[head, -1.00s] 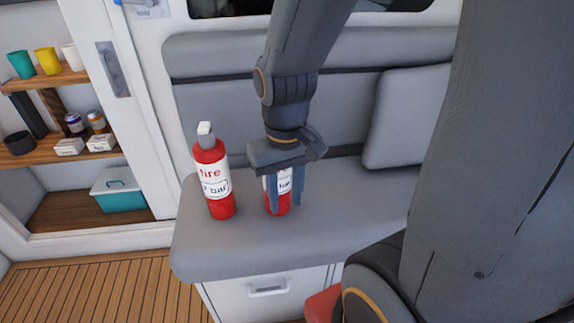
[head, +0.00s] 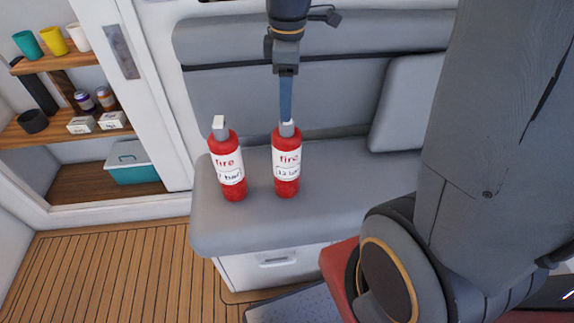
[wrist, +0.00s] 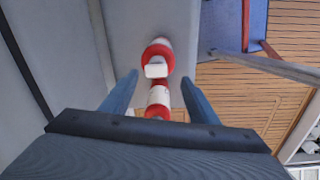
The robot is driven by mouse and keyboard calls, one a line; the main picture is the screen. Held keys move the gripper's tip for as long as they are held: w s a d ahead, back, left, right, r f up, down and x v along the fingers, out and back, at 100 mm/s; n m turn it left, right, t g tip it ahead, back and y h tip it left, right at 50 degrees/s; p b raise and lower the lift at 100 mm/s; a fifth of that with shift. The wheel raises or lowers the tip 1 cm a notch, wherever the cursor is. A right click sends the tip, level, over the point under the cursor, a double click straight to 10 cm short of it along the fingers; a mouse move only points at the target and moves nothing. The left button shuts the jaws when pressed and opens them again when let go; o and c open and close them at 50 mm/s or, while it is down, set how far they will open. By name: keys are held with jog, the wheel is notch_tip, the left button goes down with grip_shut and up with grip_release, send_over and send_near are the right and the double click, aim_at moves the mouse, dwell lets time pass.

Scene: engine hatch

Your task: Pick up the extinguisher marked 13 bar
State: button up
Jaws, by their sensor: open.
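Two red extinguishers with white labels stand upright on the grey bench seat (head: 345,185). The right extinguisher (head: 286,185) has a "bar" label that looks like 12 or 13; the second digit is unclear. The left extinguisher (head: 234,188) shows "bar" with its number partly turned away. My gripper (head: 287,121) points down, open and empty, with its fingertips by the top of the right extinguisher; one finger hides the other. In the wrist view, my gripper (wrist: 159,79) has its fingers spread, with the right extinguisher (wrist: 158,47) ahead and the left extinguisher (wrist: 158,97) nearer.
The bench backrest (head: 240,95) rises close behind the extinguishers. A grey cushion (head: 408,105) leans at the right. Shelves (head: 90,190) with cups and boxes are at the left. The wooden floor (head: 110,270) is clear.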

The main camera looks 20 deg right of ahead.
jog(key=n, duration=0.1)
jog(key=w+n, duration=0.1)
jog(key=shift+r+n, duration=0.3)
jog(key=shift+r, duration=0.05)
jog(key=shift+s+d+f+p, duration=0.1)
jog(key=shift+f+p, duration=0.45)
jog(key=shift+f, duration=1.35)
jog(key=shift+d+f+p, duration=0.1)
jog(key=shift+f+p, duration=0.4)
jog(key=shift+f, duration=1.35)
grip_shut()
